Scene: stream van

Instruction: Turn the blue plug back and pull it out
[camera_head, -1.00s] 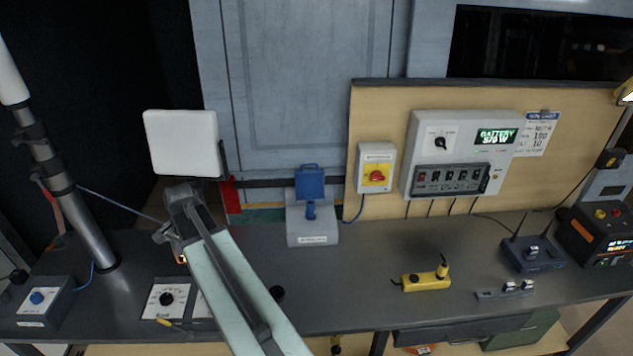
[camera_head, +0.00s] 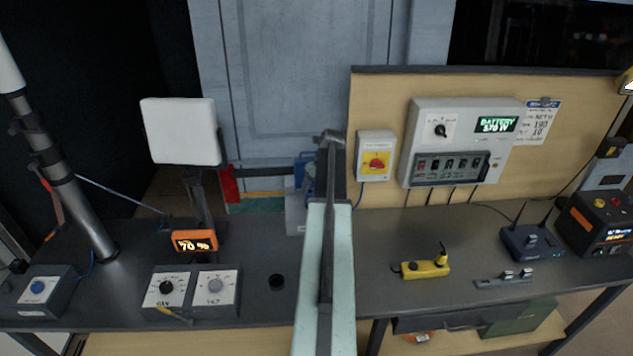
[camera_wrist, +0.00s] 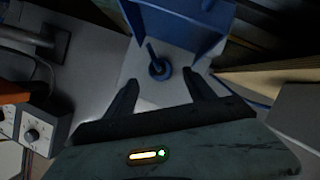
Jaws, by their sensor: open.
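The blue plug (camera_wrist: 159,69) shows in the wrist view as a round blue body with a short stem or handle, at a pale grey socket box (camera_wrist: 134,66). A raised blue cover (camera_wrist: 178,22) stands behind it. My gripper (camera_wrist: 160,80) is open and empty, its two dark fingers spread to either side of the plug in the picture. I cannot tell how far the fingertips are from it. In the head view my arm hides the plug; only the left edges of the blue cover (camera_head: 302,166) and the grey box (camera_head: 295,217) show.
A red-and-yellow switch box (camera_head: 376,155) is on the wooden board just right of my arm. A white panel on a post (camera_head: 181,131), an orange display (camera_head: 195,241) and knob boxes (camera_head: 190,289) stand left. A yellow device (camera_head: 425,267) lies on the bench at right.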

